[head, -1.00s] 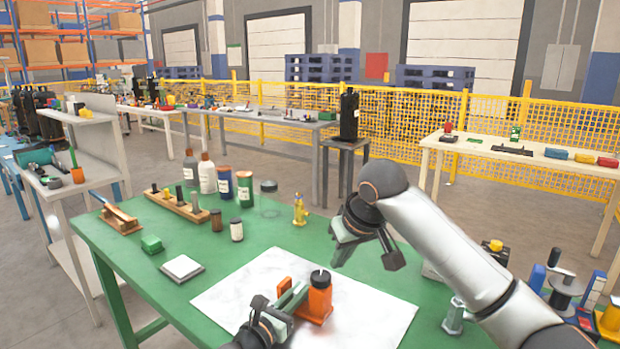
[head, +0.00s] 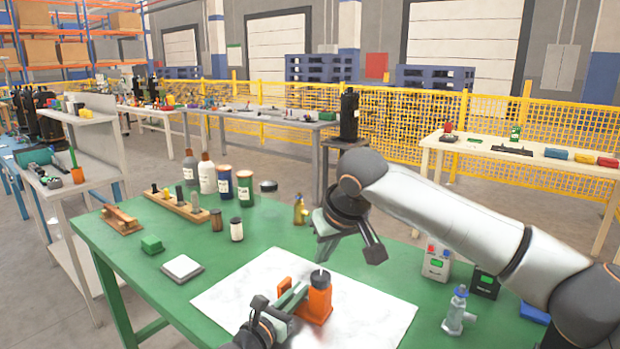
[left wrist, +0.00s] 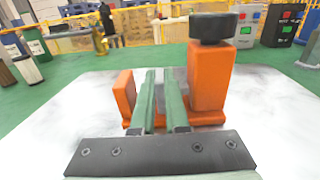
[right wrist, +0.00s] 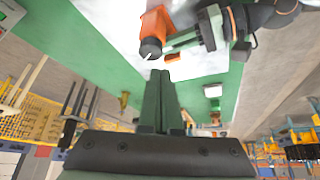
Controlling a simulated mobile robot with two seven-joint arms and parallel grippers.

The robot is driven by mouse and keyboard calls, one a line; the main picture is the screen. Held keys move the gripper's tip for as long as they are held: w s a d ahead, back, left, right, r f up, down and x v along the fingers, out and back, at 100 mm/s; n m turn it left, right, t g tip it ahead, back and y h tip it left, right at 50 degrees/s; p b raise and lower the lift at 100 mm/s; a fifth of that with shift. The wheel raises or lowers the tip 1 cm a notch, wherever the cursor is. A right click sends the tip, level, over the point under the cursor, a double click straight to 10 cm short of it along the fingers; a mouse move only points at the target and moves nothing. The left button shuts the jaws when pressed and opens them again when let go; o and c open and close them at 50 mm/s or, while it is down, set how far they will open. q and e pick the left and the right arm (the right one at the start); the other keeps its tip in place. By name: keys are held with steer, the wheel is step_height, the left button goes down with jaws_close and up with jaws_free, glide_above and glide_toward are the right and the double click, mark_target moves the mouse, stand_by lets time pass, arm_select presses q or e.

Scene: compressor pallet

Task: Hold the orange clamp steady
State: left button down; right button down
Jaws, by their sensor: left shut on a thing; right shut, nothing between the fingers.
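The orange clamp (head: 319,301) stands upright on the white sheet (head: 370,318), with a dark round knob on its tall block. In the left wrist view the clamp (left wrist: 208,82) shows its tall block right of the fingers and a low orange jaw left of them. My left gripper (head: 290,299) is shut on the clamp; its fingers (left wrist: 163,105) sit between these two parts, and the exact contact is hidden. My right gripper (head: 349,246) is shut and empty, above and behind the clamp. In the right wrist view its fingertips (right wrist: 160,80) point towards the clamp's knob, apart from it.
The green table (head: 130,268) holds bottles (head: 225,186), a wooden rack (head: 178,206), a white pad (head: 182,268) and a green block (head: 151,244) at left. A small yellow fitting (head: 299,210) stands behind my right gripper. A clear bottle (head: 459,312) and boxes (head: 437,263) stand at right.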

mark_target(326, 290)
steer(key=shift+d, duration=0.1)
step_height(326, 290, down, 7)
stand_by(0.7)
steer(key=shift+w, duration=0.3)
stand_by(0.5)
steer(key=shift+d, duration=0.15)
steer(key=shift+w+d+f, duration=0.1)
steer(key=shift+w+d, duration=0.05)
steer(key=shift+d, duration=0.45)
steer(key=shift+w+d, duration=0.45)
steer(key=shift+d, duration=0.05)
stand_by(0.3)
